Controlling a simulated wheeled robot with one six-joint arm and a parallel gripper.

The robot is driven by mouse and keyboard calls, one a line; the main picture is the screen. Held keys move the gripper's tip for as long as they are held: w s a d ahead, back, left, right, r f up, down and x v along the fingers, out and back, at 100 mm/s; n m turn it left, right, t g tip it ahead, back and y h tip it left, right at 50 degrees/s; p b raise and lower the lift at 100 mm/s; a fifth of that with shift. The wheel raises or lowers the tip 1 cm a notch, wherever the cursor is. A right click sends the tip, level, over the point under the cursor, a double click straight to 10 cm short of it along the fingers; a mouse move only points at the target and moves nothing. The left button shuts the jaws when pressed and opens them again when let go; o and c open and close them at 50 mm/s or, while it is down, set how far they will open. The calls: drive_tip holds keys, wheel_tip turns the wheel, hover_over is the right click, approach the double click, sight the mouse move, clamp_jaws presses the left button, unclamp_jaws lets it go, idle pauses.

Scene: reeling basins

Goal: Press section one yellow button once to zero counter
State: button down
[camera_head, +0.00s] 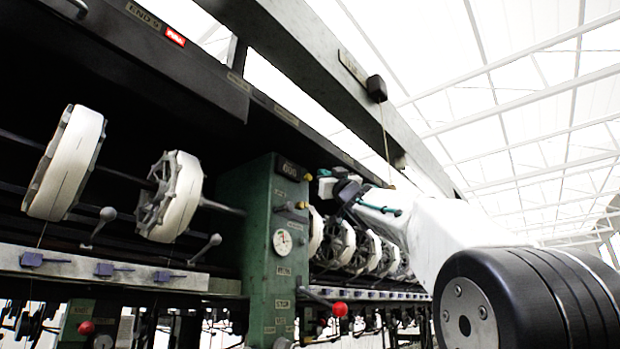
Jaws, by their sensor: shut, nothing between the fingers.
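A green machine post (262,240) stands in the middle of the view. A small dark counter window (289,169) with pale digits is near its top. A small yellow spot, which looks like the yellow button (307,177), shows at the post's upper right edge. My gripper (325,181) is shut and empty, just right of that spot. My arm reaches in from the lower right. I cannot tell whether the gripper touches the button, and the fingertips are small and partly hidden.
White reels (172,197) hang left of the post, with more (340,242) behind it. A round gauge (282,242) and a red-knobbed lever (340,309) are on or near the post. A dark overhead beam (150,60) runs above. Open space lies to the upper right.

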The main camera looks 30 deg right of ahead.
drive_tip(key=s, duration=0.1)
drive_tip(key=s+d, duration=0.1)
drive_tip(key=s, duration=0.1)
drive_tip(key=shift+s+d, duration=0.1)
drive_tip(key=shift+s, duration=0.1)
drive_tip(key=shift+f+h, duration=0.1)
drive_tip(key=shift+h, duration=0.2)
idle(0.5)
